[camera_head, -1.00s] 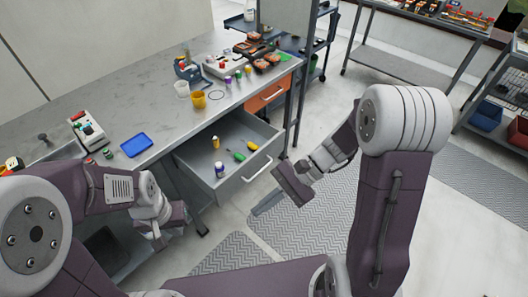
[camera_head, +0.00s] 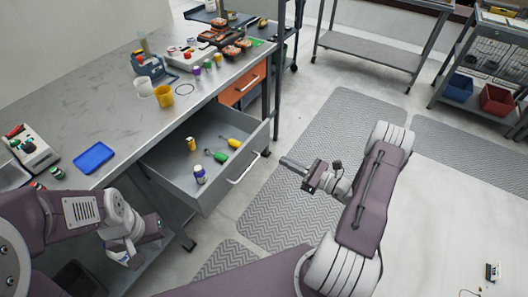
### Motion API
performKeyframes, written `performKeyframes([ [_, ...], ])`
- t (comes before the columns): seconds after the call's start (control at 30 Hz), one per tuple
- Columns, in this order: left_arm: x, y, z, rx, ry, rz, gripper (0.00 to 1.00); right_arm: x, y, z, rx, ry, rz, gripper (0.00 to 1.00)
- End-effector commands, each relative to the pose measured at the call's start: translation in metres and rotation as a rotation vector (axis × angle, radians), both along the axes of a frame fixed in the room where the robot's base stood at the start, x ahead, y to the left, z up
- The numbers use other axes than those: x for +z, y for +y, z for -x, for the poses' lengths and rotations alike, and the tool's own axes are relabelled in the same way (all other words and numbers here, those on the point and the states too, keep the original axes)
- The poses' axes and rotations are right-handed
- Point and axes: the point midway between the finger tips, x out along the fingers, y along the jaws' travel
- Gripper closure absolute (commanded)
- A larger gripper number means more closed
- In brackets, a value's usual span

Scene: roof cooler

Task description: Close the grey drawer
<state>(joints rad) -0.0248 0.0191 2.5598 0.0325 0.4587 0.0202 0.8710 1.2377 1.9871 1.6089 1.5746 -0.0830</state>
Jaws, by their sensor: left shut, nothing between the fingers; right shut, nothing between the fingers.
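The grey drawer (camera_head: 185,187) is pulled out below the workbench top. It holds a yellow bottle (camera_head: 191,144), a white and purple bottle (camera_head: 200,175) and two screwdrivers, one green (camera_head: 217,156) and one yellow-green (camera_head: 231,143). Its pale handle (camera_head: 243,167) is on the front panel. My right gripper (camera_head: 290,165) is shut and empty, out in front of the drawer and to the right of the handle, apart from it. My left gripper (camera_head: 142,240) is shut and empty, low to the left of the drawer's near side.
An orange drawer (camera_head: 243,85) beside the grey one is shut. The workbench top (camera_head: 105,105) carries a blue tray (camera_head: 94,157), cups and tools. Grey mats (camera_head: 325,150) cover the floor in front. A steel table (camera_head: 368,48) stands at the back.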

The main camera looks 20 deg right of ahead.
Motion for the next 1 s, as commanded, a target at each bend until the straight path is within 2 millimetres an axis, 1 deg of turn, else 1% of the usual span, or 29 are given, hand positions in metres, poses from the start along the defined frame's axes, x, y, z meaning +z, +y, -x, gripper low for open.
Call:
performKeyframes([
  [0.03,-0.001,0.000,0.000,0.000,0.000,0.000,1.00,0.000,0.009,-0.008,0.007,-0.001,0.001,1.00],
  [0.2,-0.003,0.000,0.000,0.000,0.000,0.000,1.00,-0.001,0.032,-0.037,0.007,-0.001,0.001,1.00],
  [0.4,-0.005,0.000,0.000,0.000,0.000,0.000,1.00,-0.001,0.051,-0.064,0.004,-0.001,0.001,1.00],
  [0.6,-0.006,0.000,0.000,0.000,0.000,0.000,1.00,0.000,0.058,-0.074,0.002,0.000,0.001,1.00],
  [1.0,-0.007,0.000,0.000,0.000,0.000,0.000,1.00,-0.001,0.059,-0.076,0.001,0.000,0.001,1.00],
])
